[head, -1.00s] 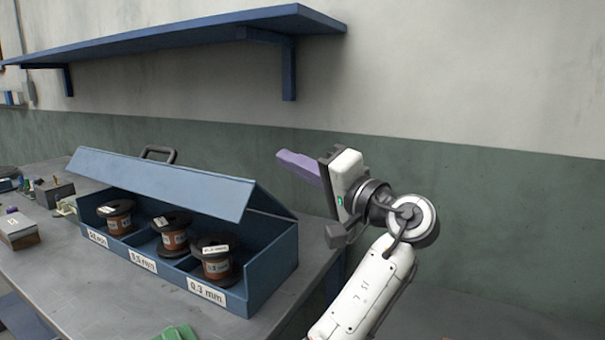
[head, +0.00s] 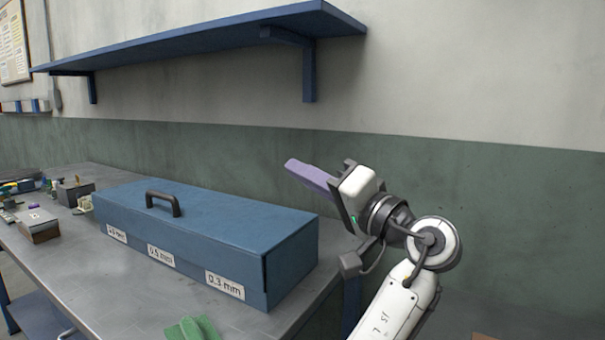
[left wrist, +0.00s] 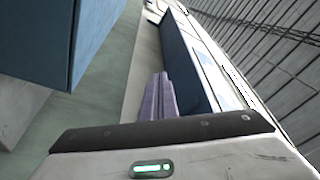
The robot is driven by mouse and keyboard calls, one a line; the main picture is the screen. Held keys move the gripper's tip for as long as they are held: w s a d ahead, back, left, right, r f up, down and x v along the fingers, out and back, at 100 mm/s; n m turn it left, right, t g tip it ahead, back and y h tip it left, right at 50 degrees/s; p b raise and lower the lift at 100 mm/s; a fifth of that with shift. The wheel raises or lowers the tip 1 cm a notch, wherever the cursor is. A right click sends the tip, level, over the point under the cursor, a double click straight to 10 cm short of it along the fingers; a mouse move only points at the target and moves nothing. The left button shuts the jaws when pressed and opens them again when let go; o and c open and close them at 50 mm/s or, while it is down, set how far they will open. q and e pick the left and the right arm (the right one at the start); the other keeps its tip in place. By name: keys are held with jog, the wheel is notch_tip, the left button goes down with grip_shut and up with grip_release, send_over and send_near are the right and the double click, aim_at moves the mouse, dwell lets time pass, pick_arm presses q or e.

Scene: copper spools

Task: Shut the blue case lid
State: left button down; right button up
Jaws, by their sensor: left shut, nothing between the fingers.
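The blue case (head: 135,240) stands on the grey workbench, with its front labels showing. Its lid (head: 225,217) lies down over the top, with the dark handle (head: 163,203) on it. I see no clear gap along the front edge. The copper spools are hidden inside. My left gripper (head: 292,166), with purple fingers, is shut and empty. It is up and to the right of the case, apart from it in the picture. In the left wrist view the fingers (left wrist: 159,90) are together, and a blue face, likely the case (left wrist: 35,40), is at upper left. My right gripper is not in view.
A blue wall shelf (head: 200,48) hangs above the bench. A small box (head: 38,228) and other small items lie at the left of the workbench (head: 85,270). A green object (head: 192,328) is at the front edge. The bench front is mostly clear.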

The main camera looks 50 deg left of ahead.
pick_arm(q)
notch_tip(320, 180, up, 10)
jog(key=p, duration=0.1)
dwell(0.5)
jog(key=shift+r+p, duration=0.1)
jog(key=shift+p, duration=0.2)
